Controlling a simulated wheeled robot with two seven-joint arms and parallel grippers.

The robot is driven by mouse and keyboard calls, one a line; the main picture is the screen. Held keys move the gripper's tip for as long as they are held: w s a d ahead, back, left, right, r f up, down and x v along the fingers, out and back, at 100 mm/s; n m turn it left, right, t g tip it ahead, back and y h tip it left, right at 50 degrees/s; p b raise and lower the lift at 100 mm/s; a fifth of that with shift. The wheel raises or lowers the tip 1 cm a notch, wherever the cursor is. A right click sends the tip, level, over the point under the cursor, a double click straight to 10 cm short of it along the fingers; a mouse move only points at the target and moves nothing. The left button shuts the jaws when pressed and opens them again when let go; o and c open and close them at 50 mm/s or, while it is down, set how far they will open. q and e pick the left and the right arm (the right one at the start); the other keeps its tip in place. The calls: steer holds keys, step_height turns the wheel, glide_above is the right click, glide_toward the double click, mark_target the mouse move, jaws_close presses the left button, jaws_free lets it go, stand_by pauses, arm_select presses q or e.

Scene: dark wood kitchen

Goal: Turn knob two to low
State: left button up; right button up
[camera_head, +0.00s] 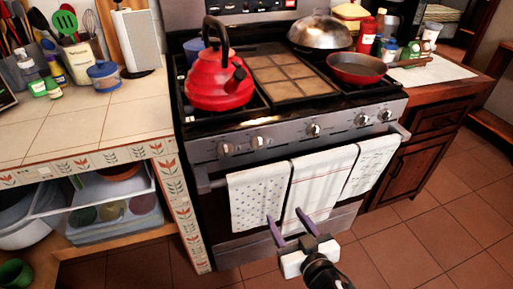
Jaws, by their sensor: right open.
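The stove's front panel (285,137) carries several silver knobs in a row. Knob two, counted from the left, is a silver knob (257,142) left of the panel's middle. Knob one (226,148) is just left of it, and a wider gap separates knob two from the middle knob (313,129). The knob markings are too small to read. My right gripper (286,216), with two purple fingers, is open and empty. It appears below the knobs in the picture, in front of the hanging towels, apart from the panel. My left gripper is not in view.
The oven handle (218,182) runs below the knobs, with white towels (314,185) hanging from it. A red kettle (217,88), a red pan (357,69) and a metal lid (319,33) are on the stovetop. A tiled counter (70,125) stands left. Floor is clear at right.

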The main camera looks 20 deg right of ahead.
mark_target(260, 146)
steer(key=w+a+r+t, duration=0.1)
steer(key=w+r+t, duration=0.2)
steer(key=w+r, duration=0.65)
steer(key=shift+y, duration=0.3)
steer(key=w, duration=0.7)
steer(key=shift+w+a+r+p, duration=0.3)
steer(key=shift+w+r+p, duration=0.1)
steer(key=shift+w, duration=0.3)
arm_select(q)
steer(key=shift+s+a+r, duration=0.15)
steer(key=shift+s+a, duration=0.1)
arm_select(e)
steer(key=shift+c, duration=0.6)
steer(key=c, duration=0.9)
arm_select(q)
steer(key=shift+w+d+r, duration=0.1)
